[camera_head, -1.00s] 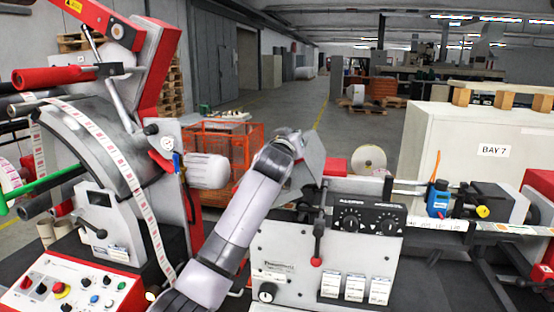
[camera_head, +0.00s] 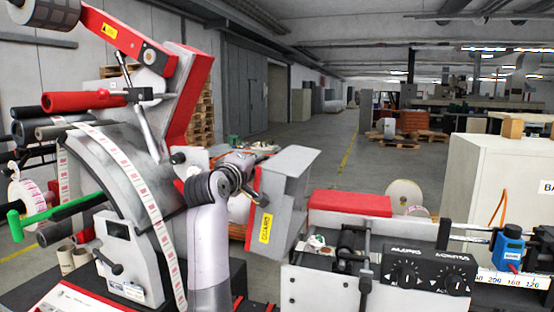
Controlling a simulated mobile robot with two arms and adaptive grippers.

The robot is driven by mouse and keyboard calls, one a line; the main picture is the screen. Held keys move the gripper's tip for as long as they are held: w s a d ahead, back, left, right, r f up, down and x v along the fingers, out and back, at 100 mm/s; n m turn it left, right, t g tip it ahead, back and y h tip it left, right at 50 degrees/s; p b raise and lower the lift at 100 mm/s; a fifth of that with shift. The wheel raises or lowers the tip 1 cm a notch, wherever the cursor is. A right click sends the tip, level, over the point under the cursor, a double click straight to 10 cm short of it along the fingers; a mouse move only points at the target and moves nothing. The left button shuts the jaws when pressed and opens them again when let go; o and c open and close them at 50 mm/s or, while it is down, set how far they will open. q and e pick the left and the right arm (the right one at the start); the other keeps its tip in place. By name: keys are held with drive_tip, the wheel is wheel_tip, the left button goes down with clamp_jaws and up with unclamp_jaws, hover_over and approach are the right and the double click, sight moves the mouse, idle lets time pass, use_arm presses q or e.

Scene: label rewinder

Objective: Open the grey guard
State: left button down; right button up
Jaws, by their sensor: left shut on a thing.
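The grey guard (camera_head: 284,195) is a bent sheet cover with a yellow "GUARD" label. It stands tilted up at the left end of the rewinder's front unit (camera_head: 330,290), next to a red block (camera_head: 349,204). Rollers and small parts below it, to its right, are exposed. My left arm rises from the bottom, and my left gripper (camera_head: 254,182) is at the guard's left side, shut on it. The exact grip spot is partly hidden by the wrist. My right gripper is out of view.
A grey curved machine part with a label web (camera_head: 130,180) stands close left of my arm, with a red lever arm (camera_head: 115,32) above. A black knob panel (camera_head: 428,270) and a blue sensor (camera_head: 508,247) are at right. A pale cabinet (camera_head: 490,190) stands behind.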

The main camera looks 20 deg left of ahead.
use_arm(q)
drive_tip(key=shift+w+a+f+n, duration=0.1)
drive_tip(key=shift+a+f+n, duration=0.35)
drive_tip(key=shift+a, duration=0.25)
drive_tip(key=shift+a+f+n, duration=0.35)
drive_tip(key=shift+a+f, duration=0.2)
drive_tip(key=shift+a, duration=0.15)
drive_tip(key=c, duration=1.6)
unclamp_jaws()
drive_tip(key=shift+c, duration=0.2)
